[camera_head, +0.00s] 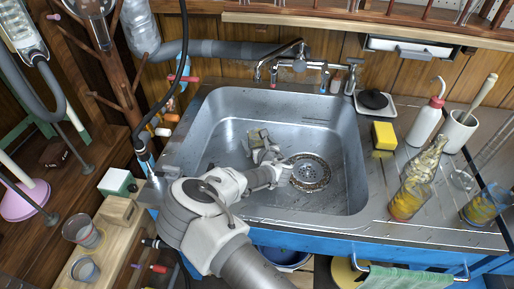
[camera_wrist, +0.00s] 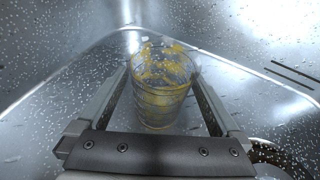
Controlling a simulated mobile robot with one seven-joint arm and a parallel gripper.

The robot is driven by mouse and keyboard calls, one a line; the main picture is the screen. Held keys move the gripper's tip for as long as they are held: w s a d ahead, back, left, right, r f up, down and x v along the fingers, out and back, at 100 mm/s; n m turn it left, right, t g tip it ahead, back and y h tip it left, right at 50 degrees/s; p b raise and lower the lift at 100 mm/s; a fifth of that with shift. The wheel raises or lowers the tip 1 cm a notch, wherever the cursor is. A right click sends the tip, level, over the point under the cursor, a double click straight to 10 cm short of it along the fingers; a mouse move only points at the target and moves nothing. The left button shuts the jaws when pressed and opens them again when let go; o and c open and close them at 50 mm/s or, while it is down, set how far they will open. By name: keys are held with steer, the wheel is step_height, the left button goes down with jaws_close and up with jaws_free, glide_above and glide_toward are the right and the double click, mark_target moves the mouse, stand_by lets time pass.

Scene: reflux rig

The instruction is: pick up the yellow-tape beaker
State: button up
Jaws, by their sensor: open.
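A clear glass beaker with yellow bands and smears (camera_wrist: 160,88) stands in the metal sink, near a corner of the basin, in the wrist view. It shows small in the head view (camera_head: 257,136), partly hidden by my gripper. My gripper (camera_head: 264,150) reaches down into the sink. In the wrist view its fingers (camera_wrist: 160,75) are open, one on each side of the beaker. I cannot tell whether either finger touches the glass.
The sink (camera_head: 225,115) has walls around my arm and a round drain (camera_head: 309,173) right of the gripper. A faucet (camera_head: 290,55) stands behind. A yellow sponge (camera_head: 384,136), a wash bottle (camera_head: 425,122) and a flask (camera_head: 410,195) stand on the right counter.

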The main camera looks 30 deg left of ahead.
steer(key=shift+c, duration=0.3)
steer(key=c, duration=1.5)
steer(key=shift+r, duration=0.1)
